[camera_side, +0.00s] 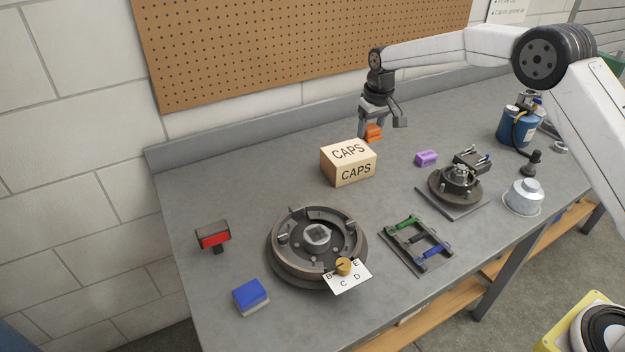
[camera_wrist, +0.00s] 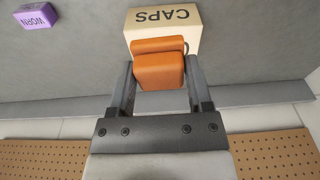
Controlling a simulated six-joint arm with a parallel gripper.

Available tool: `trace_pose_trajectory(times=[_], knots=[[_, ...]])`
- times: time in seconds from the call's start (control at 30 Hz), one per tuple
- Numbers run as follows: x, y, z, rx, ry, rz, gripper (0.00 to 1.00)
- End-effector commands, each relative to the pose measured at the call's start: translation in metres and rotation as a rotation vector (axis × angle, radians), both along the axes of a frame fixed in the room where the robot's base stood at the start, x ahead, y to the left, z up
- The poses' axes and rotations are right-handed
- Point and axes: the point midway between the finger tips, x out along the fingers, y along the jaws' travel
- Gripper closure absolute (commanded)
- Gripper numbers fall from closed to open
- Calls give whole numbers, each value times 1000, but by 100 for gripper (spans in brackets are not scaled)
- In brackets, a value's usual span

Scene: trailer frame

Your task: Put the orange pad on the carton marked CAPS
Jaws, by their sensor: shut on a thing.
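The orange pad (camera_side: 373,132) is between the fingers of my gripper (camera_side: 372,128), above the bench and behind the carton in the side view. In the wrist view the orange pad (camera_wrist: 160,68) fills the space between the fingertips of my gripper (camera_wrist: 158,80), and the fingers are shut on it. The tan carton marked CAPS (camera_side: 348,163) stands on the bench with its lettering on the top and front. It also shows in the wrist view (camera_wrist: 185,17), partly hidden behind the pad. The pad appears apart from the carton in the side view.
A purple block (camera_side: 426,158) marked WORN (camera_wrist: 36,19) lies right of the carton. A round drum assembly (camera_side: 275,245) is in front. A dark hub on a plate (camera_side: 455,187), a green-and-blue frame (camera_side: 417,243), a blue pad (camera_side: 250,296) and a red-faced block (camera_side: 213,238) are around.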

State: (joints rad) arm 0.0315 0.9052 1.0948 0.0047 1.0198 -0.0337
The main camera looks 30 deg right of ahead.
Motion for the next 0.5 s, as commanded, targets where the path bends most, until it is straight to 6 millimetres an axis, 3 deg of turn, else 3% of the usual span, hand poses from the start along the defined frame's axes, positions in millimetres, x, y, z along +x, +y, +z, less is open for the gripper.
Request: trace_pose_trajectory(times=[0.5], knots=[[37, -1, -41, 0, 1, 0, 92]])
